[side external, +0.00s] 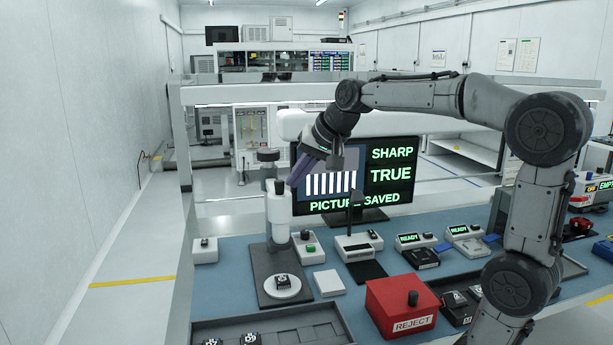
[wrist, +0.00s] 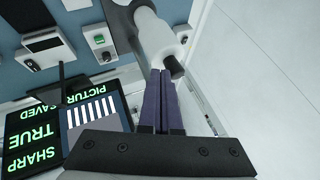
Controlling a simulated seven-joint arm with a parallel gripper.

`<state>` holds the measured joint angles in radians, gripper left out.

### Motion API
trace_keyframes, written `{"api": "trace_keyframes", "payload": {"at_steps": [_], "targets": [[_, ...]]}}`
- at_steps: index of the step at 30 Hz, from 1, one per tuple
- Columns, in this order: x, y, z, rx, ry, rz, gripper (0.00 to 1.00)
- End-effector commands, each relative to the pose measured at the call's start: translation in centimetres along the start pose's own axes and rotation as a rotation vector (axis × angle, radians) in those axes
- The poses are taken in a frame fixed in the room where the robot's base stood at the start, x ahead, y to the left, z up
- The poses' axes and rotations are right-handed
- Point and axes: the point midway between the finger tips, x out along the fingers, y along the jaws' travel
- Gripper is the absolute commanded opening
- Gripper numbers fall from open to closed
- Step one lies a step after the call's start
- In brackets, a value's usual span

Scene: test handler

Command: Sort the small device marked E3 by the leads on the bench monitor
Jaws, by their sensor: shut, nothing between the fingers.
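The bench monitor (side external: 385,205) reads SHARP, TRUE and PICTURE SAVED beside a picture of several white upright leads; it also shows, turned over, in the wrist view (wrist: 40,130). A small dark device (side external: 283,281) lies on the round pale stage of the white microscope (side external: 279,212). Its mark is too small to read, so I cannot tell if it is E3. My gripper (side external: 291,184) is shut and empty, its purple fingers beside the microscope's upper end. In the wrist view the fingertips (wrist: 162,72) are close to a dark microscope knob (wrist: 173,67); contact is unclear.
A red REJECT box (side external: 390,312) stands at the front. A dark tray (side external: 290,322) at front left holds marked devices; more dark devices (side external: 455,299) sit right of the box. Small units reading READY (side external: 410,238) stand behind. A white block (side external: 329,282) is beside the microscope.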

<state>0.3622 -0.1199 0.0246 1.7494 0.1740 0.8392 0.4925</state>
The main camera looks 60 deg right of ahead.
Motion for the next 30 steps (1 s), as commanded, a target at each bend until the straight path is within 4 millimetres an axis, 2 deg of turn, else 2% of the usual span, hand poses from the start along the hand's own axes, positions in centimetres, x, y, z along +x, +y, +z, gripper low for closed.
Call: {"api": "trace_keyframes", "payload": {"at_steps": [11,16,23,30], "targets": [[0.0,-0.1,0.0,0.0,0.001,0.0,0.0],[0.2,-0.8,0.3,-0.003,0.0,-0.001,0.0],[1.1,-3.1,1.1,-0.006,-0.002,-0.002,0.0],[2.9,-6.8,1.7,-0.005,-0.002,-0.001,0.0]]}}
